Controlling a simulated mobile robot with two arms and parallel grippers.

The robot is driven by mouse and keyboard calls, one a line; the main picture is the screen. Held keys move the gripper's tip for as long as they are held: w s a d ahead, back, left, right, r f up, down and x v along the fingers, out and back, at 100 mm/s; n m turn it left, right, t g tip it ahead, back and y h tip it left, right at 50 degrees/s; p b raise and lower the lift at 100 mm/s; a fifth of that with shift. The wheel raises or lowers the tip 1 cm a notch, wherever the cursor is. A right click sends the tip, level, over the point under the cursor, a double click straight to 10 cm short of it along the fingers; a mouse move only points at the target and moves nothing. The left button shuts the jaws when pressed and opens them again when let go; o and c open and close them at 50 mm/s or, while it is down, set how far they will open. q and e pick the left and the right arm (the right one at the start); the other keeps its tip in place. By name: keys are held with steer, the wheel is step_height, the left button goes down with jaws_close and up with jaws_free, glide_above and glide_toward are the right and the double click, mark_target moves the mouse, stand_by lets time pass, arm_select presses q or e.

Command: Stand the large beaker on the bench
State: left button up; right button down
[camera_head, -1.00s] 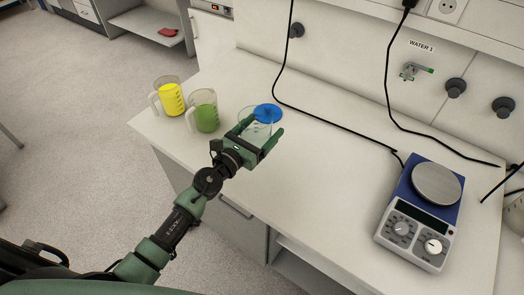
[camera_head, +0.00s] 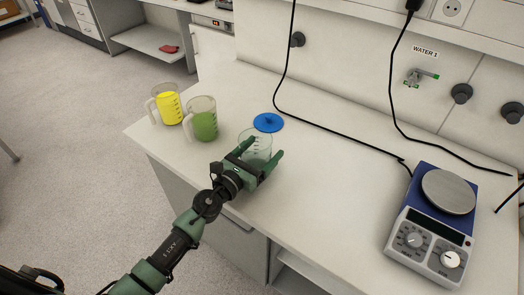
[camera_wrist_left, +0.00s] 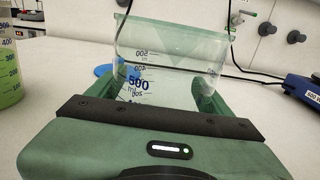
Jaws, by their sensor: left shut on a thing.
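The large beaker (camera_head: 256,143) is clear glass with dark volume marks. My left gripper (camera_head: 262,154) is shut on it, one finger on each side, over the front part of the bench (camera_head: 325,185). In the left wrist view the beaker (camera_wrist_left: 165,62) stands roughly upright between the green fingers, its rim at the top. The gripper body hides its base, so I cannot tell whether it touches the bench. My right gripper is not in view.
A blue disc (camera_head: 268,122) lies just behind the beaker. A jug of yellow liquid (camera_head: 168,108) and a jug of green liquid (camera_head: 205,124) stand to the left. The bench between beaker and balance is clear.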

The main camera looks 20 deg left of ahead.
arm_select(q)
steer(key=o, duration=1.5)
steer(key=shift+f, duration=0.1)
steer(key=b+v, duration=0.1)
steer(key=v, duration=0.9)
steer(key=shift+s+a+b, duration=0.15)
steer(key=shift+s+b, duration=0.1)
steer(key=shift+b, duration=0.1)
steer(key=shift+s+a+r, duration=0.1)
steer(key=shift+s, duration=0.25)
steer(key=shift+s+a+r, duration=0.15)
steer(key=shift+s, duration=0.2)
